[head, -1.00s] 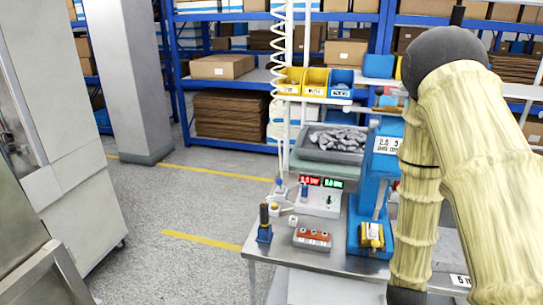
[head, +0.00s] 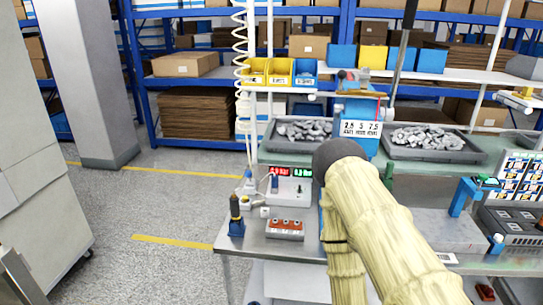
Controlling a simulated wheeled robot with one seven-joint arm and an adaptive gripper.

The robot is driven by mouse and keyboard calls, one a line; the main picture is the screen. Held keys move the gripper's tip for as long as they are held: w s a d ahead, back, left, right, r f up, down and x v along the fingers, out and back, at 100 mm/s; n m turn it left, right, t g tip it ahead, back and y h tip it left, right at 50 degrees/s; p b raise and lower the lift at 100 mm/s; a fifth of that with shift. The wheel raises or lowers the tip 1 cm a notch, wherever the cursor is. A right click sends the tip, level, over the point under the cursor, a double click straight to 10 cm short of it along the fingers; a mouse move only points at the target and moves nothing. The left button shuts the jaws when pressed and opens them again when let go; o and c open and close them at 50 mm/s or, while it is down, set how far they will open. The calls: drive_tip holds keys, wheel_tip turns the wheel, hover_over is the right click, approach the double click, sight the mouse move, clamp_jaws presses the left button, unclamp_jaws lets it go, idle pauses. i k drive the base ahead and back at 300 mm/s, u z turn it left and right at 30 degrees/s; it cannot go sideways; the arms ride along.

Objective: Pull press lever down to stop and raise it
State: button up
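A long dark rod, which looks like the press lever (head: 404,45), rises steeply from the right side of the press head and leaves the top of the picture. Its upper end is out of view. My arm, in a cream sleeve with a dark rounded joint, covers the lower press column and base. My gripper is not in view, so its hold and its distance from the lever cannot be seen.
Left of the press are a control box with red and green displays (head: 291,187), an orange block (head: 285,229) and a blue-based tool (head: 236,218). Grey trays (head: 437,154) of metal parts stand behind. A blue fixture (head: 466,195) stands right. Floor at left is clear.

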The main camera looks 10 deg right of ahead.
sight(412, 6)
drive_tip(key=u, duration=0.05)
drive_tip(key=k, duration=1.1)
drive_tip(key=z, duration=0.85)
drive_tip(key=i, duration=0.65)
drive_tip(key=u, duration=0.2)
